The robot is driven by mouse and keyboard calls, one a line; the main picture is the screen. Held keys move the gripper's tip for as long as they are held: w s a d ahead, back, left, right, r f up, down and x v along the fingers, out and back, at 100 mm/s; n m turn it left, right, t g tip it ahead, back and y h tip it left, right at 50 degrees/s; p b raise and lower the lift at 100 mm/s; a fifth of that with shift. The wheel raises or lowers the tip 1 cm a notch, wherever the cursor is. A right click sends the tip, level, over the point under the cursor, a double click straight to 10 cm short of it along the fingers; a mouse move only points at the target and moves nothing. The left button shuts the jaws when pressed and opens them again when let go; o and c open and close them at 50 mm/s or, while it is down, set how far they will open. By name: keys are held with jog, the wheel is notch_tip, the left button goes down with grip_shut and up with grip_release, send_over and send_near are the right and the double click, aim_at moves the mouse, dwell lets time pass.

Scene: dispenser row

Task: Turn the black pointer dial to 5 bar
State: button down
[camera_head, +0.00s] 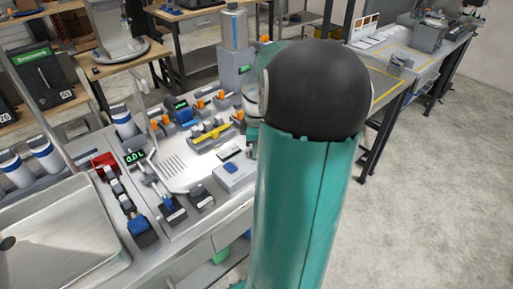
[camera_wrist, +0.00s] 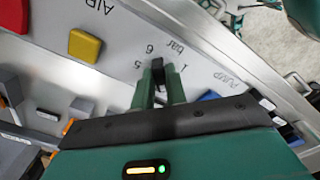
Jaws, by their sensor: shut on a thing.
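The black pointer dial (camera_wrist: 158,66) shows in the wrist view as a small dark piece between the fingertips. My gripper (camera_wrist: 160,78) has its two green fingers shut on it, one on each side. Printed marks 5, 6 and 1 and the word "bar" surround it on the grey panel (camera_wrist: 112,62). The 5 is left of the dial, the 6 above left and the 1 right. The fingers cover much of the dial, and I cannot tell its exact reading. In the head view my arm hides the dial and gripper.
A yellow button (camera_wrist: 84,46) and a red button (camera_wrist: 13,14) lie left of the dial. The word "PUMP" is to its right. In the head view, a metal sink (camera_head: 62,232) and a bench with several small controls stand left of my arm; floor is clear at right.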

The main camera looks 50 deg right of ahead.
jog(key=m, duration=0.6)
jog(key=shift+a+r, duration=0.1)
jog(key=m, duration=0.6)
jog(key=shift+m, duration=0.4)
jog(key=m, duration=0.5)
jog(key=shift+a, duration=0.1)
jog(key=m, duration=0.5)
jog(key=shift+w+m, duration=0.1)
jog(key=shift+m, duration=0.2)
jog(key=c, duration=1.4)
grip_release()
jog(key=shift+c, duration=0.2)
notch_tip(320, 180, up, 14)
